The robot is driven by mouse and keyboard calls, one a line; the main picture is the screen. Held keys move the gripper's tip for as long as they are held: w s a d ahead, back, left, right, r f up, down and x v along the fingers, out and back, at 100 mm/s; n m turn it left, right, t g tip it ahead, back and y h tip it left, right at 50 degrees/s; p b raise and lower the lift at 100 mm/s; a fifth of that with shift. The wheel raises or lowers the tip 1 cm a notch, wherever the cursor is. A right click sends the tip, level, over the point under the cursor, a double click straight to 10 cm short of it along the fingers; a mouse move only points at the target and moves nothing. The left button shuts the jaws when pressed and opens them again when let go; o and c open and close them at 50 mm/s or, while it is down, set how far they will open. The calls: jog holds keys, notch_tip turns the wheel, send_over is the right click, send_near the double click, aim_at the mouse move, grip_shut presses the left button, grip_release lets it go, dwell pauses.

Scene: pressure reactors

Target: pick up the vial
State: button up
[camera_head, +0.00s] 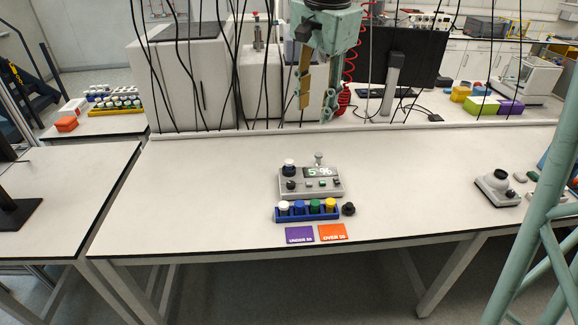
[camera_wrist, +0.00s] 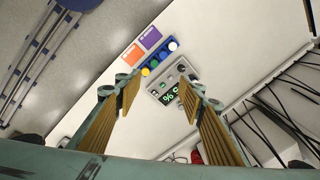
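Small vials with white, blue, green and yellow caps stand in a blue rack (camera_head: 307,215) on the white bench. The rack also shows in the wrist view (camera_wrist: 159,59). A small dark-topped piece (camera_head: 289,166), possibly a vial, stands on the left of the grey device (camera_head: 325,184) behind the rack. Which vial is meant I cannot tell. My gripper (camera_head: 316,112) is open and empty, high above the bench and behind the device. In the wrist view the device (camera_wrist: 170,87) lies beyond the open fingers.
A purple card (camera_head: 299,235) and an orange card (camera_head: 332,232) lie in front of the rack. A black knob-like piece (camera_head: 348,209) sits at its right. Dark cables hang along the bench's back. Bench left of the device is clear.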

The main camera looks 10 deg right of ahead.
jog(key=w+f+m+p, duration=0.25)
jog(key=w+f, duration=0.25)
jog(key=w, duration=0.6)
jog(key=m+g+p, duration=0.2)
jog(key=m+p, duration=0.3)
jog(key=m, duration=0.4)
send_over(289, 161)
notch_tip(289, 161, down, 21)
jog(key=shift+f, duration=0.15)
jog(key=shift+s, duration=0.1)
jog(key=shift+f+p, duration=0.4)
jog(key=shift+f, duration=3.9)
jog(key=shift+f+p, duration=0.65)
jog(key=shift+f, duration=1.9)
